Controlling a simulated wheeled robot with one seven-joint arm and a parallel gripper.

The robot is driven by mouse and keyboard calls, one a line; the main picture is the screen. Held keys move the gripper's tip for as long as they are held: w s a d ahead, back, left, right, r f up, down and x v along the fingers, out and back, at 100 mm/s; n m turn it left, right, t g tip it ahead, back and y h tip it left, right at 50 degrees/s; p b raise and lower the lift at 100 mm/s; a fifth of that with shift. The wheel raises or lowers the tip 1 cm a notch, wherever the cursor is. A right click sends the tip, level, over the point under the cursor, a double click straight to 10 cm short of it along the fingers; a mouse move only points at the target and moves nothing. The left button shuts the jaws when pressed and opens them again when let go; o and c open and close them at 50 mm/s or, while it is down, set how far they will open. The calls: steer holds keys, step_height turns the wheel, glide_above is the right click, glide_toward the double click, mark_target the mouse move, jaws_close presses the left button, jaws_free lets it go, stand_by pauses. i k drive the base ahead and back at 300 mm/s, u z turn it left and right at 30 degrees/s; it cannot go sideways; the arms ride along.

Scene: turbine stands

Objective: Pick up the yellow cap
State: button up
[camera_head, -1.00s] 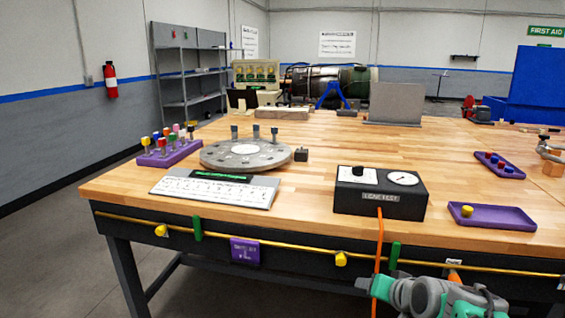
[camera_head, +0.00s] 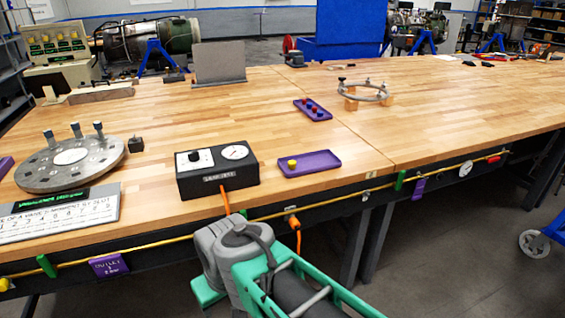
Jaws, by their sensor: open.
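The small yellow cap (camera_head: 293,163) sits in a shallow purple tray (camera_head: 322,168) near the front edge of the wooden workbench. It stands toward the tray's left end, with the rest of that tray empty. My green and grey arm shows at the bottom middle, below the bench's front edge and apart from the tray. My gripper's fingertips cannot be made out in this view.
A black leak-test box (camera_head: 217,171) stands just left of the tray, with an orange hose. A second purple tray (camera_head: 312,110) with several red and blue pieces lies behind. A metal ring (camera_head: 365,91) stands farther right. Bare bench top lies right of the tray.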

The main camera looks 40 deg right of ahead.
mark_target(291, 164)
steer(key=z, duration=2.25)
steer(key=k, duration=0.3)
steer(key=u, duration=1.75)
steer(key=i, duration=0.95)
steer(key=z, duration=0.1)
